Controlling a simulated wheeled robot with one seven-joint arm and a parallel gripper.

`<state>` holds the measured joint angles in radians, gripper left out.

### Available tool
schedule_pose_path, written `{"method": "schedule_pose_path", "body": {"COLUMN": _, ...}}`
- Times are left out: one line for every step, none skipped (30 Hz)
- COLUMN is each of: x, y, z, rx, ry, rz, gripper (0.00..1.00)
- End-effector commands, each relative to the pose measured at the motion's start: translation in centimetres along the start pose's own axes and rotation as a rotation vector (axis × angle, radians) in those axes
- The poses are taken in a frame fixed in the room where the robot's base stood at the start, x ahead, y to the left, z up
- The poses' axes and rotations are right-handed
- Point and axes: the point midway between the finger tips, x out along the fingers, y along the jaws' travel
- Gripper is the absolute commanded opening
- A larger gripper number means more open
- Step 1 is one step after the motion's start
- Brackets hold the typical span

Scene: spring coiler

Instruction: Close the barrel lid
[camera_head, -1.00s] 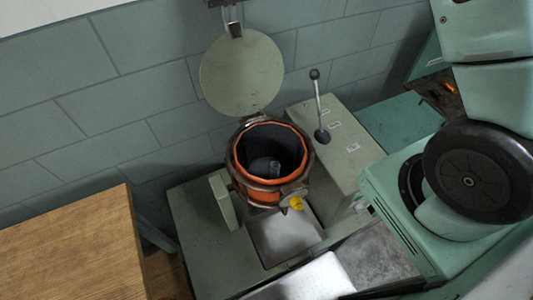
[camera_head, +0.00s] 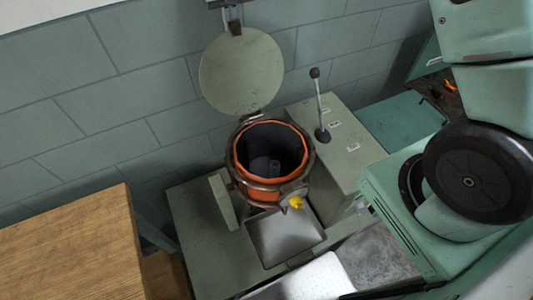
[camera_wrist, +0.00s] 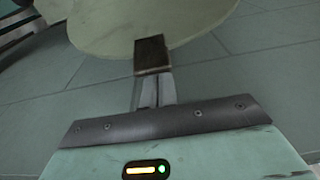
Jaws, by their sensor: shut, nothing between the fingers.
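The barrel (camera_head: 263,196) is a dark, orange-rimmed round vessel, open at the top, with small grey pieces inside. Its pale green round lid (camera_head: 241,75) stands raised behind it, near the wall. A dark brown handle block (camera_head: 235,28) sits on the lid's upper edge. My gripper (camera_head: 233,15) is at the top of the head view, just at that block. In the wrist view my gripper (camera_wrist: 154,78) is shut and empty. Its fingertips are at the near edge of the handle block (camera_wrist: 152,54), with the lid (camera_wrist: 150,20) beyond. I cannot tell whether they touch.
A grey console with a black-knobbed lever (camera_head: 318,105) stands right of the barrel. A yellow knob (camera_head: 296,202) is on the barrel's front. A wooden table (camera_head: 70,245) lies at lower left. A tiled wall (camera_head: 110,110) is close behind the lid.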

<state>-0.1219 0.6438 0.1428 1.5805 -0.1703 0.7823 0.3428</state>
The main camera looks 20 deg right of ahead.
Motion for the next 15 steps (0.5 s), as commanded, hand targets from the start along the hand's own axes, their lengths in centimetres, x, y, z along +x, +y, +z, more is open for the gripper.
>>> {"method": "schedule_pose_path", "body": {"x": 0.5, "y": 0.0, "z": 0.1, "rx": 0.000, "ry": -0.001, "rz": 0.000, "gripper": 0.00}}
{"method": "schedule_pose_path", "body": {"x": 0.6, "y": 0.0, "z": 0.1, "rx": 0.000, "ry": -0.001, "rz": 0.000, "gripper": 0.00}}
{"method": "schedule_pose_path", "body": {"x": 0.8, "y": 0.0, "z": 0.1, "rx": 0.000, "ry": -0.001, "rz": 0.000, "gripper": 0.00}}
{"method": "schedule_pose_path", "body": {"x": 0.9, "y": 0.0, "z": 0.2, "rx": 0.000, "ry": -0.001, "rz": 0.000, "gripper": 0.00}}
{"method": "schedule_pose_path", "body": {"x": 1.1, "y": 0.0, "z": 0.2, "rx": 0.000, "ry": -0.001, "rz": 0.000, "gripper": 0.00}}
{"method": "schedule_pose_path", "body": {"x": 1.3, "y": 0.0, "z": 0.2, "rx": 0.000, "ry": -0.001, "rz": 0.000, "gripper": 0.00}}
{"method": "schedule_pose_path", "body": {"x": 1.4, "y": 0.0, "z": 0.2, "rx": 0.000, "ry": -0.001, "rz": 0.000, "gripper": 0.00}}
{"method": "schedule_pose_path", "body": {"x": 1.6, "y": 0.0, "z": 0.3, "rx": 0.000, "ry": -0.001, "rz": 0.000, "gripper": 0.00}}
{"method": "schedule_pose_path", "body": {"x": 1.8, "y": 0.0, "z": 0.3, "rx": -0.001, "ry": -0.001, "rz": 0.000, "gripper": 0.00}}
{"method": "schedule_pose_path", "body": {"x": 1.9, "y": 0.0, "z": 0.3, "rx": -0.001, "ry": -0.002, "rz": 0.001, "gripper": 0.00}}
{"method": "schedule_pose_path", "body": {"x": 2.0, "y": 0.0, "z": 0.3, "rx": -0.001, "ry": -0.002, "rz": 0.001, "gripper": 0.00}}
{"method": "schedule_pose_path", "body": {"x": 2.2, "y": 0.0, "z": 0.4, "rx": -0.001, "ry": -0.002, "rz": 0.001, "gripper": 0.00}}
{"method": "schedule_pose_path", "body": {"x": 2.3, "y": 0.0, "z": 0.4, "rx": -0.001, "ry": -0.002, "rz": 0.001, "gripper": 0.00}}
{"method": "schedule_pose_path", "body": {"x": 2.4, "y": 0.0, "z": 0.4, "rx": -0.001, "ry": -0.002, "rz": 0.000, "gripper": 0.00}}
{"method": "schedule_pose_path", "body": {"x": 2.5, "y": 0.0, "z": 0.4, "rx": -0.001, "ry": -0.002, "rz": 0.000, "gripper": 0.00}}
